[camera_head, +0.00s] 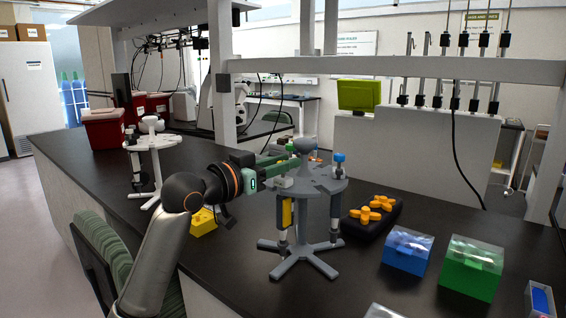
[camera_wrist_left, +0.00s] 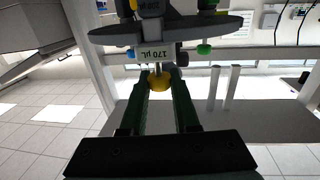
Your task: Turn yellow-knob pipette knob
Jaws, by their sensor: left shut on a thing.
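The grey round pipette stand (camera_head: 320,187) stands on the dark bench with several pipettes hung around its rim. The pipette with the yellow body (camera_head: 287,214) hangs upright at its near left side. My left gripper (camera_head: 287,166) reaches in from the left at the top of this pipette. In the left wrist view, seen upside down, the yellow knob (camera_wrist_left: 159,81) is between the fingertips of the left gripper (camera_wrist_left: 158,84), which is shut on it. The fingers mostly hide the knob in the head view.
A black rack with orange pieces (camera_head: 373,216), a blue tip box (camera_head: 407,249) and a green tip box (camera_head: 471,266) stand to the right. A yellow block (camera_head: 203,222) lies below my left arm. A white stand (camera_head: 151,143) stands farther left.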

